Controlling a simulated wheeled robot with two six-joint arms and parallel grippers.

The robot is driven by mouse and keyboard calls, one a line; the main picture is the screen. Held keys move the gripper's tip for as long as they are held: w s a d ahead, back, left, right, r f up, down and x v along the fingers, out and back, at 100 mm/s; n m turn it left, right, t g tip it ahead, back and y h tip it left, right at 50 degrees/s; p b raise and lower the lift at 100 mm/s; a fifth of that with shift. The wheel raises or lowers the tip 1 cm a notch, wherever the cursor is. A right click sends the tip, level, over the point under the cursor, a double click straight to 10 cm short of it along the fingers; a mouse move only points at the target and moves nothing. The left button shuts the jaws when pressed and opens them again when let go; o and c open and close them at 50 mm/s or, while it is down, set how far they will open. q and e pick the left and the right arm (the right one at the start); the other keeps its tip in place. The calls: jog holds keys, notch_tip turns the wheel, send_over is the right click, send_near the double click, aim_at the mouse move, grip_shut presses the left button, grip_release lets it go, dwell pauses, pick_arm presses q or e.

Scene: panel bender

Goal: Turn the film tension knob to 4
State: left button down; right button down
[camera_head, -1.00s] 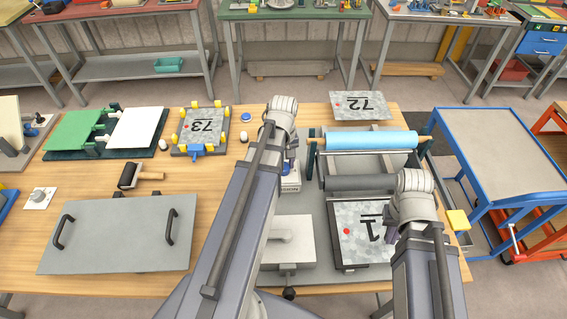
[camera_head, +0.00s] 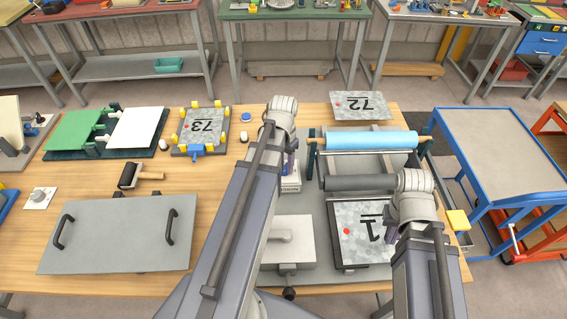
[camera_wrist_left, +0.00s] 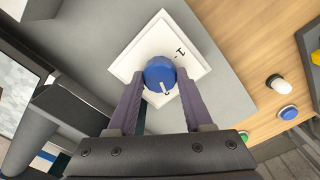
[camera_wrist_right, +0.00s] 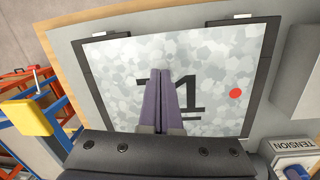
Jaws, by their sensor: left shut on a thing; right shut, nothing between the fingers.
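The blue film tension knob (camera_wrist_left: 158,70) sits on a white dial plate (camera_wrist_left: 150,42) in the left wrist view. A white pointer line on it faces the lower edge of the picture. A 1 shows on the plate; another mark near the pointer is partly hidden. My left gripper (camera_wrist_left: 160,78) is shut on the knob, one finger on each side. In the head view the white tension box (camera_head: 290,184) is partly behind my left arm. My right gripper (camera_wrist_right: 160,73) is shut and empty over the speckled numbered plate (camera_wrist_right: 215,55).
The tension label (camera_wrist_right: 290,152) shows in the right wrist view. A blue film roll (camera_head: 370,140) and a dark roller (camera_head: 358,183) lie behind the plate (camera_head: 350,215). A blue cart (camera_head: 500,150) is at the right.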

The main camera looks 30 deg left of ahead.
pick_arm(q)
jog(key=m, duration=1.3)
dwell(0.6)
jog(key=shift+c, duration=1.5)
grip_release()
jog(key=shift+r, duration=0.1)
pick_arm(e)
jog(key=shift+r, duration=0.1)
pick_arm(q)
notch_tip(320, 180, up, 8)
jog(key=p, duration=0.8)
jog(key=shift+f, duration=0.2)
pick_arm(e)
notch_tip(320, 180, up, 8)
jog(key=shift+f, duration=0.2)
